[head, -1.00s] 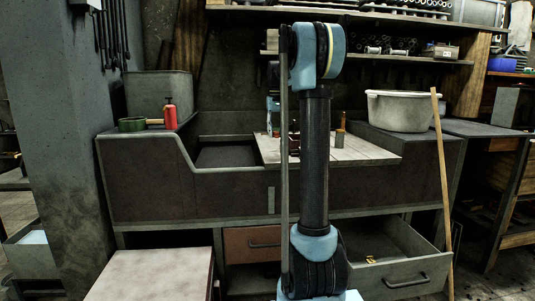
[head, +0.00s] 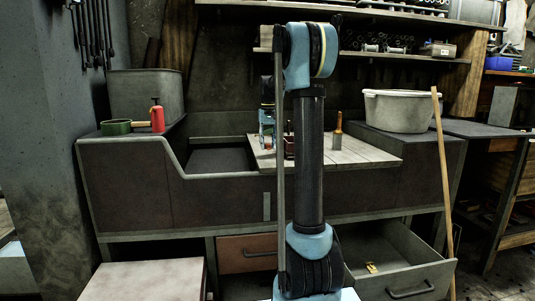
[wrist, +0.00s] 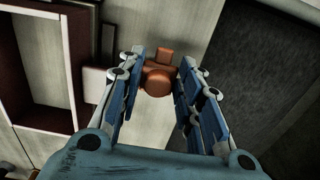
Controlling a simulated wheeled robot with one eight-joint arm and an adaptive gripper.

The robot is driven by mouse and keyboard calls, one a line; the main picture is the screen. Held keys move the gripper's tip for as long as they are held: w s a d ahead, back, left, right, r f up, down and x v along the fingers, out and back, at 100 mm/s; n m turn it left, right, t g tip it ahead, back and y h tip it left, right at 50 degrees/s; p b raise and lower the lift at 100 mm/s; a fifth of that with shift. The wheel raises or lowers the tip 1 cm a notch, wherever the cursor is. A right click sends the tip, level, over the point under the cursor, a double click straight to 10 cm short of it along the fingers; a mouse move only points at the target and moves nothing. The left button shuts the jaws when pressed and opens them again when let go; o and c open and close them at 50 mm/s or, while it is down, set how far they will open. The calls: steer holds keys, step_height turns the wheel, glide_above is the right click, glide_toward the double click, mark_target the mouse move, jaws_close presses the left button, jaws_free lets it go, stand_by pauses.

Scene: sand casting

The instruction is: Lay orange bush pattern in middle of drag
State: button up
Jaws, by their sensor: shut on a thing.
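The orange bush pattern (wrist: 159,78), a small rounded piece with a stub at its end, is between the fingertips of my gripper (wrist: 160,64) in the wrist view. The fingers are shut on it. Pale boards show beneath it; I cannot tell its height above them. The drag appears to be the reddish-brown open frame (wrist: 58,119) to the left of my gripper in the wrist view, only partly in view. In the head view my gripper (head: 266,139) is over the left part of the board, and my arm hides much of the frame (head: 288,148).
The pale board (head: 362,152) lies on the bench, with a dark sunken bin (head: 222,160) to its left. A wooden-handled brush (head: 337,130) stands on the board. A grey tub (head: 398,111) is at right, a red bottle (head: 157,118) at left. A drawer (head: 405,272) stands open below.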

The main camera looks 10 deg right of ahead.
mark_target(268, 144)
steer(key=shift+f, duration=1.85)
steer(key=o, duration=0.8)
steer(key=shift+c, duration=0.2)
step_height(268, 144, up, 12)
steer(key=shift+s, duration=0.1)
steer(key=s+f+t, duration=0.1)
steer(key=s+f, duration=0.5)
steer(key=s, duration=0.5)
steer(key=s+f, duration=0.5)
steer(key=s, duration=0.7)
steer(key=s+f+t, duration=0.1)
steer(key=s+f, duration=0.5)
steer(key=s, duration=0.5)
steer(key=s+f, duration=1)
steer(key=f, duration=0.2)
